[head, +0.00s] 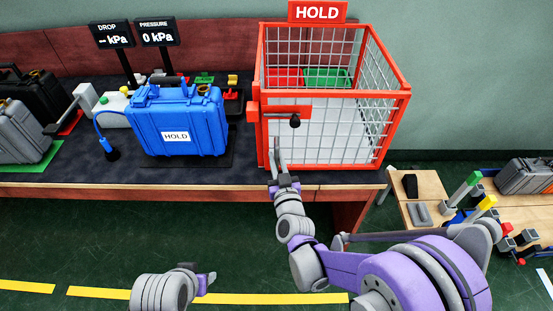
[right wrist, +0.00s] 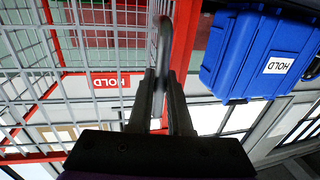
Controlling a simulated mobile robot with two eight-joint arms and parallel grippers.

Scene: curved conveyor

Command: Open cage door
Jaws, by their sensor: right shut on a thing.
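The red-framed cage (head: 409,93) with grey wire mesh stands on the dark bench. Its front door looks closed in the head view. A red latch plate (head: 272,112) with a black knob (head: 295,121) crosses the door's upper left. My right gripper (head: 277,152) is at the lower left of the cage front. In the right wrist view, its fingers (right wrist: 160,85) are shut on a grey upright handle (right wrist: 163,40) beside the red frame post (right wrist: 184,40). My left gripper (head: 207,281) is low in front of the bench, and its jaw state is unclear.
A blue case (head: 180,115) marked HOLD stands on the bench left of the cage. Grey and black cases stand farther left. A red HOLD sign (head: 317,12) tops the cage. A wooden side table (head: 425,188) with tools is at right. Floor in front is open.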

